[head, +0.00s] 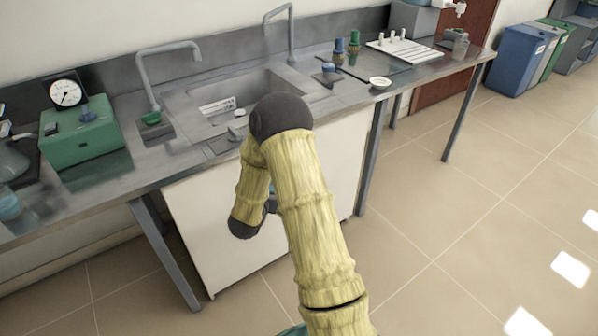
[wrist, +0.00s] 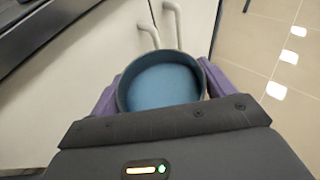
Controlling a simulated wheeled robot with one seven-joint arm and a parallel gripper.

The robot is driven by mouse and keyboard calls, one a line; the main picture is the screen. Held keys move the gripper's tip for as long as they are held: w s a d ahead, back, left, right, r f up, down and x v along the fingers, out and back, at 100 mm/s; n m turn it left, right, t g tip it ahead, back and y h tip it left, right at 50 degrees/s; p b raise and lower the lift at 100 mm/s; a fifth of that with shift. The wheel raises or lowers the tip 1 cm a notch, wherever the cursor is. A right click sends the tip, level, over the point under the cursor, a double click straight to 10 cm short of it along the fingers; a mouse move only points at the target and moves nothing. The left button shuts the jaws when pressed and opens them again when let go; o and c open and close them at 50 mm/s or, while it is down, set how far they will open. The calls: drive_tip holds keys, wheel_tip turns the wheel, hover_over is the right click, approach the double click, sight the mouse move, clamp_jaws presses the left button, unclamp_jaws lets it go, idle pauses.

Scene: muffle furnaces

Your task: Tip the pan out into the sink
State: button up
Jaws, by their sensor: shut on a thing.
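The pan (wrist: 160,86) is a round, blue-lined dish with a dark rim, seen from above in the wrist view. My gripper (wrist: 161,78) is shut on it, with a purple finger on each side. The pan looks about level, and I cannot tell whether anything lies in it. In the head view my arm hides most of the gripper and pan, low in front of the white cabinet under the counter. The sink (head: 262,86) is a grey basin set in the counter, above and behind my arm. A white slatted item (head: 217,106) lies in it.
A tap (head: 146,75) stands at the sink's left and another tap (head: 290,30) behind it. A green box (head: 80,140) with a dial gauge is on the left counter. A white dish (head: 380,82) sits to the right. Cabinet handles (wrist: 172,22) are close beyond the pan. Right floor is clear.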

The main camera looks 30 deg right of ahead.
drive_tip(key=s+a+f+n+t+y, duration=0.1)
drive_tip(key=a+n+y, duration=0.1)
drive_tip(key=a, duration=0.4)
drive_tip(key=s+a+f+n+t+y, duration=0.1)
drive_tip(key=s+a+n+y, duration=0.1)
drive_tip(key=a, duration=0.4)
drive_tip(key=shift+s+f+n+t+y+b, duration=0.2)
drive_tip(key=shift+f+n+t+y+b, duration=0.25)
drive_tip(key=shift+y, duration=0.15)
drive_tip(key=shift+a, duration=0.15)
